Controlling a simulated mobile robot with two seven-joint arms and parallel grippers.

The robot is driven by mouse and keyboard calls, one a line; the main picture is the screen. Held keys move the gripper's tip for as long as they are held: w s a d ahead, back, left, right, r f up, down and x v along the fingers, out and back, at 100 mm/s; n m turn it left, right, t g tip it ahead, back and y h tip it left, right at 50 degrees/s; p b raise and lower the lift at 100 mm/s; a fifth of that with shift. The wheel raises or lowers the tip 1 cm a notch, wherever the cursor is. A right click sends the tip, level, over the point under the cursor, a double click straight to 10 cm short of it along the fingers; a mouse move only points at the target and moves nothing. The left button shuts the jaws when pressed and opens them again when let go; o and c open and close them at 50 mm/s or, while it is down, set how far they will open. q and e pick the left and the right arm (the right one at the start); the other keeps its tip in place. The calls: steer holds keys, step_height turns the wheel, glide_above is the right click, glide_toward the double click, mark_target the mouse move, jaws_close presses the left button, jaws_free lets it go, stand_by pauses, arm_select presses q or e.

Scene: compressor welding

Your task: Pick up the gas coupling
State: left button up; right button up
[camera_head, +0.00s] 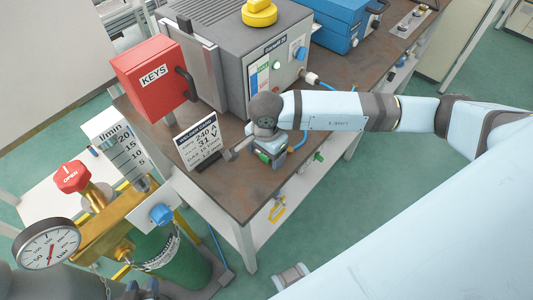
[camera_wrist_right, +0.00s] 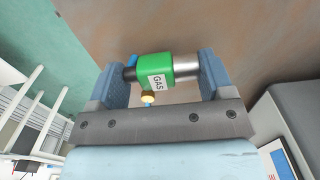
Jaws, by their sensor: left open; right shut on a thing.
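The gas coupling (camera_wrist_right: 154,68) is a green block labelled GAS with a silver cylinder on one end, a dark end on the other and a small brass fitting. In the right wrist view it spans between the two blue-grey fingers of my right gripper (camera_wrist_right: 163,76), which is shut on it. In the head view my right gripper (camera_head: 270,153) is low over the front edge of the brown bench, and the coupling is mostly hidden there. My left gripper (camera_head: 142,290) shows only partly at the bottom edge, beside the green gas cylinder (camera_head: 178,262); it is open.
The brown bench (camera_head: 235,190) holds a grey welding machine (camera_head: 235,50), a red KEYS box (camera_head: 153,75), a readout sign (camera_head: 198,140) and a blue case (camera_head: 340,22). A brass regulator with a gauge (camera_head: 47,243) and red OPEN knob (camera_head: 73,177) stands at lower left.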

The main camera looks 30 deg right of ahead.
step_height(320, 180, up, 19)
steer(key=shift+r+b, duration=0.15)
steer(key=shift+b, duration=0.2)
